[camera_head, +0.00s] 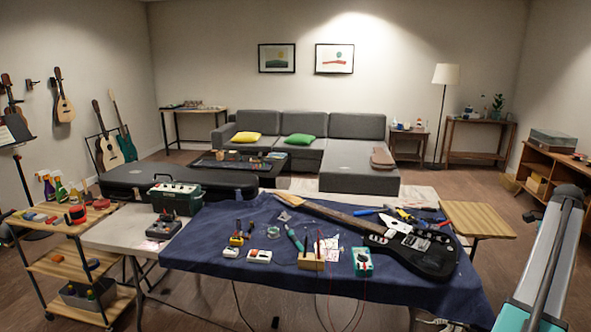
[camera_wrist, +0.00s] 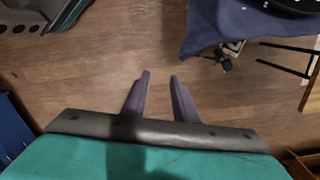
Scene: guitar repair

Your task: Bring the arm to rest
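My arm (camera_head: 556,255) rises at the right edge of the head view, to the right of the cloth-covered table. My gripper is out of sight in the head view. In the wrist view my gripper (camera_wrist: 160,78) points down over the brown wood floor. Its two purple-grey fingers stand apart with only bare floor showing between them. It holds nothing. A teal part and a dark bar of my own body fill the bottom of the wrist view.
A table under a blue cloth (camera_head: 215,258) carries a black electric guitar (camera_head: 425,255), a multimeter (camera_head: 362,262) and tools. The cloth's edge (camera_wrist: 210,30) shows in the wrist view. A small wood-topped table (camera_head: 480,219) stands behind, and a wooden shelf (camera_head: 540,170) at right.

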